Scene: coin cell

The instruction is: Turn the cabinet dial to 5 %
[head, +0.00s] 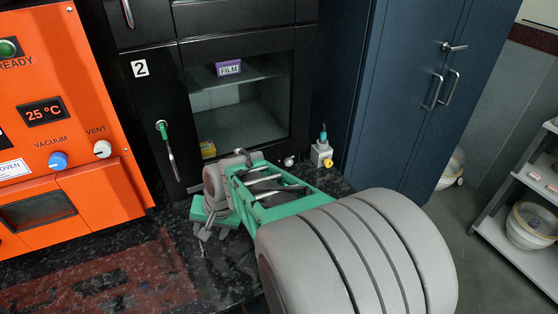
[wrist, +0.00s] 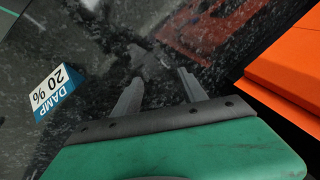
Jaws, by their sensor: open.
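The black cabinet (head: 309,75) with a glass door stands behind my arm in the head view. A small pale round knob (head: 288,160) low on its front right may be the dial; its setting is too small to read. My gripper (head: 204,236) is low over the dark speckled counter, in front of the cabinet and left of that knob. In the wrist view my gripper (wrist: 158,82) is open, with two grey fingers apart and nothing between them. A blue and white "DAMP 20 %" sign (wrist: 58,91) lies to the left of the fingers there.
An orange oven (head: 75,110) with vacuum and vent knobs stands at the left; its orange body also edges the wrist view (wrist: 285,70). A small grey device (head: 321,153) with a yellow part sits right of the knob. A green-topped handle (head: 166,148) hangs on the cabinet.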

